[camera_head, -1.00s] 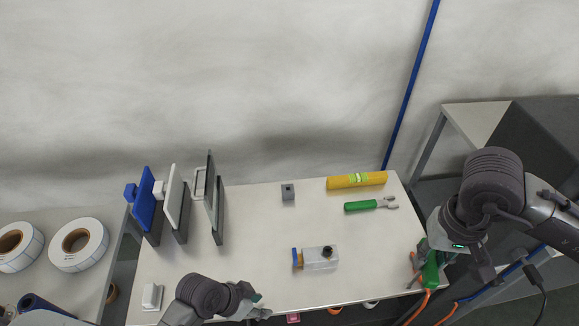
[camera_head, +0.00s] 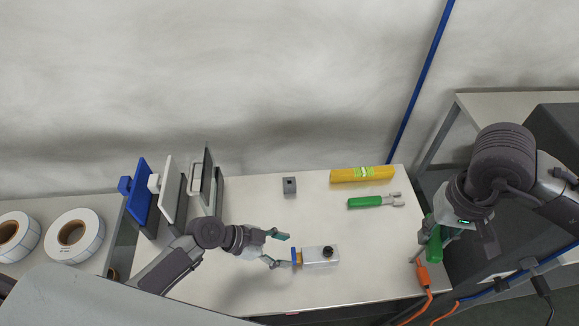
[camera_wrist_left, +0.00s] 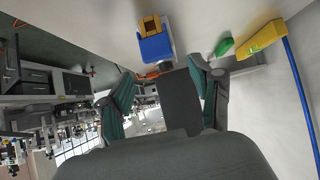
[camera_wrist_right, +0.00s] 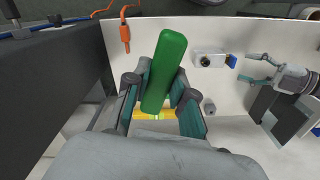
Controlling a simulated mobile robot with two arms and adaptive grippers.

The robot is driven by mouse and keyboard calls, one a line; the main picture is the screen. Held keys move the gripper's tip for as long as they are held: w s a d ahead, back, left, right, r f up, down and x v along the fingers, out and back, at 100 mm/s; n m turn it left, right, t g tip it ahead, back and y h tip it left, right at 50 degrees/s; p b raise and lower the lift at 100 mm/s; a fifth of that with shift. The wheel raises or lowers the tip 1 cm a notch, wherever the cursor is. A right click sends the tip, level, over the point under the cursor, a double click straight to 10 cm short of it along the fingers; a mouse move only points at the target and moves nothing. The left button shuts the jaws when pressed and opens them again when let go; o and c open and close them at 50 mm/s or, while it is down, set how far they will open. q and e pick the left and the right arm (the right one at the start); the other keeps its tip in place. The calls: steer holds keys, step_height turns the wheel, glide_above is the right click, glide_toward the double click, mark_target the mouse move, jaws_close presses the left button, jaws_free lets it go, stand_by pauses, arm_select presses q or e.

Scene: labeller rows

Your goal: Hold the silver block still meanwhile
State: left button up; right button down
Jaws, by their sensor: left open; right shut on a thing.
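The silver block (camera_head: 322,256), with a black knob on top and a blue end, lies on the table's front middle. It also shows in the right wrist view (camera_wrist_right: 208,59). My left gripper (camera_head: 281,250) is open just left of the blue end, one fingertip very close to it; I cannot tell if they touch. The left wrist view shows the blue end (camera_wrist_left: 156,47) with a brown-yellow piece, beyond the fingers. My right gripper (camera_wrist_right: 158,97) is shut on a green handle (camera_wrist_right: 165,70), held at the table's right edge.
Upright blue, white and dark panels stand at the left, near my left arm.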

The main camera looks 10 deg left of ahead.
mark_target(305, 254)
arm_select(q)
steer(key=shift+w+a+f, duration=0.15)
arm_select(e)
steer(key=shift+w, duration=0.2)
arm_select(q)
steer(key=shift+d+f, duration=0.2)
steer(key=shift+d, duration=0.05)
arm_select(e)
steer(key=shift+s+a, duration=0.1)
steer(key=shift+s, duration=0.05)
arm_select(q)
steer(key=shift+x, duration=4.1)
jaws_close()
steer(key=shift+f, duration=0.1)
